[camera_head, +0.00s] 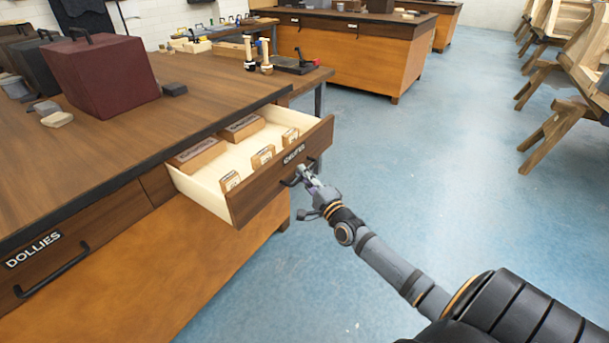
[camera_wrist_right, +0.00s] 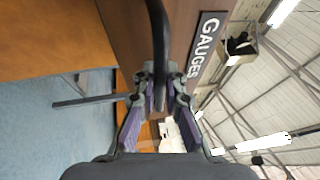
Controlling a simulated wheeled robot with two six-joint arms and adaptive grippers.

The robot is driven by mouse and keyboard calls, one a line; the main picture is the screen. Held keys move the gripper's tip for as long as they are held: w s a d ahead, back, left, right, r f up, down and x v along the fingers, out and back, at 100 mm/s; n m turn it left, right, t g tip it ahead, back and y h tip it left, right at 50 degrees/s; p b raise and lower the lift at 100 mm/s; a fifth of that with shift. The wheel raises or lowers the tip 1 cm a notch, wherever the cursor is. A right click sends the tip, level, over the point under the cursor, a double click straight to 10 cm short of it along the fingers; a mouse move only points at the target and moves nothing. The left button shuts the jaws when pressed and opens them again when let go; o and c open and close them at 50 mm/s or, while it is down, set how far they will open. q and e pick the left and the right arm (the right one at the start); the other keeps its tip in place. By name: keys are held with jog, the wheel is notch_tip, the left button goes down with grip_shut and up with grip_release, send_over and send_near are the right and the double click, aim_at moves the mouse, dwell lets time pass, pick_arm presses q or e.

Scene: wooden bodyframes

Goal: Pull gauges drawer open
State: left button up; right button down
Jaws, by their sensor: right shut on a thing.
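The gauges drawer (camera_head: 262,196) is pulled out from the wooden workbench in the head view, with its pale interior and several small labelled wooden blocks showing. Its front carries a GAUGES label (camera_head: 294,154), which also shows in the right wrist view (camera_wrist_right: 203,46). My right gripper (camera_head: 303,177) is at the drawer front, shut on the dark bar handle (camera_wrist_right: 158,40). In the right wrist view the handle runs between the two fingers (camera_wrist_right: 159,88). My left gripper is not in view.
The dollies drawer (camera_head: 80,240) is shut at the lower left. A dark red case (camera_head: 100,77) stands on the bench top (camera_head: 200,90). A second bench (camera_head: 345,45) is at the back and wooden frames (camera_head: 565,80) at the right. The blue floor (camera_head: 420,150) between is clear.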

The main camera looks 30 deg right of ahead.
jog(key=shift+s+d+f, duration=0.1)
jog(key=shift+s+d, duration=0.05)
jog(key=shift+s, duration=0.2)
jog(key=c, duration=1.4)
grip_release()
jog(key=s+f, duration=0.2)
jog(key=s, duration=0.9)
jog(key=shift+s, duration=0.4)
